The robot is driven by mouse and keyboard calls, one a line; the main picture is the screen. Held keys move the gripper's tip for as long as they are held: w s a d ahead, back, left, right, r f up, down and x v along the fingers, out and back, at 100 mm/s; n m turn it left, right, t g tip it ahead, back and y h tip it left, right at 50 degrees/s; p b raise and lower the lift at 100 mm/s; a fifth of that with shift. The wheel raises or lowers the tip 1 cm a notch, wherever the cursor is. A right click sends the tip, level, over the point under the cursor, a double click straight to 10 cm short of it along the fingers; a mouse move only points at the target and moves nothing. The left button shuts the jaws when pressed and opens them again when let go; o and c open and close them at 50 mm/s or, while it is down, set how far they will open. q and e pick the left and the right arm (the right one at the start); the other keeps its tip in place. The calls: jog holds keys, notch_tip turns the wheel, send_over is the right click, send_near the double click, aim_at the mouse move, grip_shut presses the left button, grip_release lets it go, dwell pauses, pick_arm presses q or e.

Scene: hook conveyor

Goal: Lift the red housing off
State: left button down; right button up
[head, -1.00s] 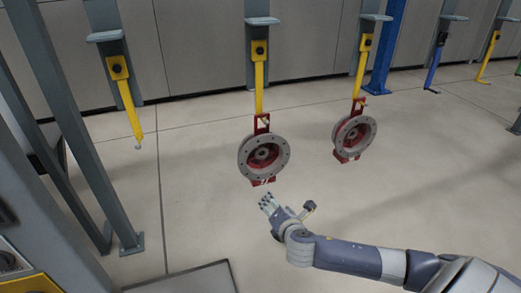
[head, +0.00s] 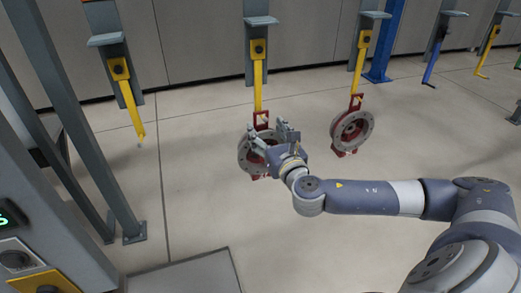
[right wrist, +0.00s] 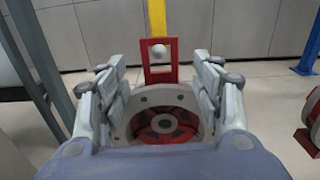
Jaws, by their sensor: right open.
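Two red housings with round grey flanges hang from yellow hooks in the head view. One red housing (head: 245,158) hangs at the centre on its hook (head: 258,85); the other red housing (head: 351,130) hangs to its right. My right gripper (head: 271,136) is open in front of the centre housing and partly hides it. In the right wrist view the centre housing (right wrist: 165,123) shows between the spread fingers of the gripper (right wrist: 163,75). Its red top bracket hangs at the hook's pale ball end (right wrist: 158,52). I cannot tell whether the fingers touch it. My left gripper is out of view.
An empty yellow hook (head: 130,100) hangs to the left, and more hooks, one of them blue (head: 432,65), hang at the far right. Grey posts (head: 85,130) and a machine cabinet (head: 45,215) stand at the left. The floor below the housings is clear.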

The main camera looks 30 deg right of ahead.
aim_at(261, 116)
jog(key=shift+w+d+r, duration=0.1)
jog(key=shift+w+r, duration=0.1)
jog(key=shift+w, duration=0.1)
jog(key=p+x, duration=0.2)
jog(key=x, duration=0.1)
jog(key=shift+w+r, duration=0.15)
jog(key=shift+r, duration=0.05)
jog(key=shift+w+d+f, duration=0.15)
jog(key=shift+w+d, duration=0.05)
jog(key=shift+w, duration=0.45)
jog(key=shift+s, duration=0.1)
jog(key=shift+c, duration=0.2)
grip_shut()
jog(key=shift+r, duration=0.35)
jog(key=shift+d, duration=0.1)
